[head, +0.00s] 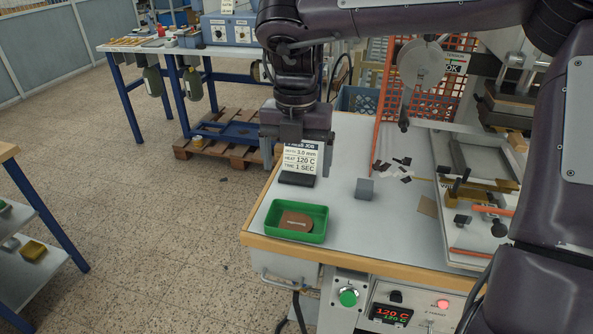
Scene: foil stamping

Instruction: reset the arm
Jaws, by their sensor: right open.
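My right gripper (297,150) hangs from the dark arm that reaches in from the right. It points down over the back left of the white worktable (345,215) and is open. It is in front of a white job card (300,160) that reads 120 C and 1 SEC, and hides the card's top. I cannot tell whether the fingers touch the card. My left gripper is not in view.
A green tray (319,236) with a brown piece (296,221) stands at the table's front left. A grey block (364,189) and dark scraps (393,169) lie behind it. The stamping press (470,160) fills the right side.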

